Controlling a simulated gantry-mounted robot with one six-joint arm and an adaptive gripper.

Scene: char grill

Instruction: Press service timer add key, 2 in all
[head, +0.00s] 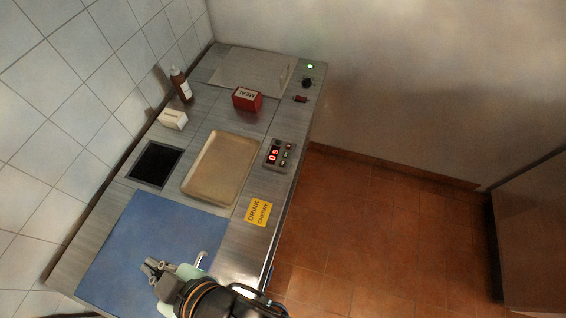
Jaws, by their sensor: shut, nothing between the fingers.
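The service timer (279,154) is a small grey box near the right edge of the counter, just right of the tan tray. Its red display seems to read "0s", seen sideways. Several small buttons sit beside the display, one red and one green among them; their labels are too small to read, so I cannot tell which is the add key. My gripper (150,268) is shut and empty above the blue mat at the front of the counter. It is well apart from the timer, to its lower left.
A tan tray (247,150) lies left of the timer. A yellow drink sign (258,212) lies in front of it. A blue mat (135,240), black square (155,163), white box (173,119), brown bottle (181,86) and red meal box (247,99) share the counter. A knob (307,83) sits at the far end.

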